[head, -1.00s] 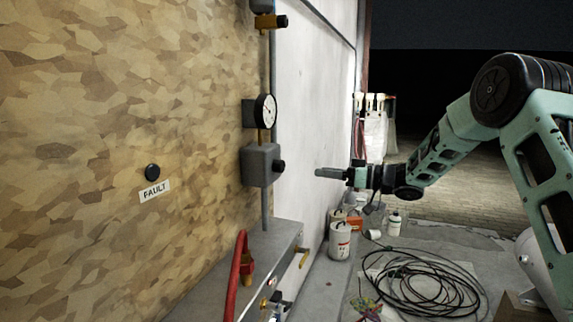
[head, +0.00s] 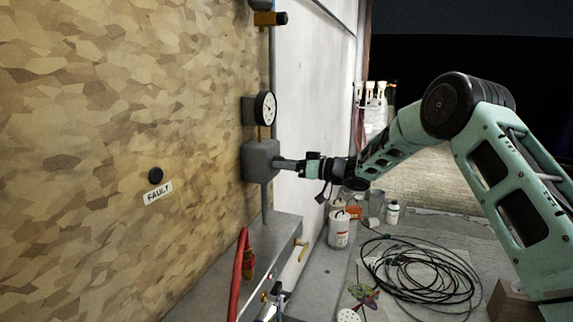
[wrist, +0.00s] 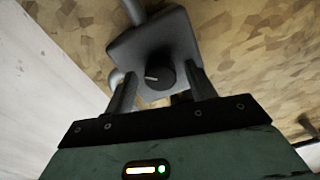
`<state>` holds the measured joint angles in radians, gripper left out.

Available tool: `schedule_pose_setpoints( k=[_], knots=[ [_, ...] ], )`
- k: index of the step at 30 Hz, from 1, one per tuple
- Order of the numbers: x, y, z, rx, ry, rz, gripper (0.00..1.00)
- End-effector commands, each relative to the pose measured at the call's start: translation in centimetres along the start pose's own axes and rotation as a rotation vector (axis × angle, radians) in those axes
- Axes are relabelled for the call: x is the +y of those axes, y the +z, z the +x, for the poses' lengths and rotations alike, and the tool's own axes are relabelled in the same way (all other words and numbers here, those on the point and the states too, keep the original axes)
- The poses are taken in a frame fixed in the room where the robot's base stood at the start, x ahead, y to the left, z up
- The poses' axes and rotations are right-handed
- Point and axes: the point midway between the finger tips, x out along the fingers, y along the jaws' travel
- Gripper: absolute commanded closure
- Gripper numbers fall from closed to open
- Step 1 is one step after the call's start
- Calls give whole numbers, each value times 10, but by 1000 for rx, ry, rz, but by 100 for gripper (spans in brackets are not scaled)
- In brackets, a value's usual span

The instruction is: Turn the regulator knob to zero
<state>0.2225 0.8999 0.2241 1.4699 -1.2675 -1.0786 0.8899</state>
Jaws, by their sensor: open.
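The grey regulator box (head: 258,160) is mounted on a pipe at the wall's edge, and it also shows in the wrist view (wrist: 180,38). Its round black knob (wrist: 157,76) has a pale pointer line, seen pointing left in the wrist view. In the head view my fingers hide the knob. My gripper (head: 278,164) is level at the box's right side. In the wrist view its two fingers (wrist: 163,82) are open, one to each side of the knob, with gaps visible. I cannot tell how far the tips reach along the knob.
A round white-faced gauge (head: 265,108) sits above the regulator. A brass-coloured valve (head: 268,18) is higher up. A red lever (head: 238,275) rises from the grey ledge below.

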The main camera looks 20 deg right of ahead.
Motion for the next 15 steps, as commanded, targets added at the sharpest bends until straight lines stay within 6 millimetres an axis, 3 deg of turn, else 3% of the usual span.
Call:
schedule_pose_setpoints(
  k=[2, 6, 15],
  knots=[
    [0, 0, 0, 0, 0, 0, 50],
    [0, 0, 0, 0, 0, 0, 89],
    [0, 1, 0, 0, -1, -20, 89]
  ],
)
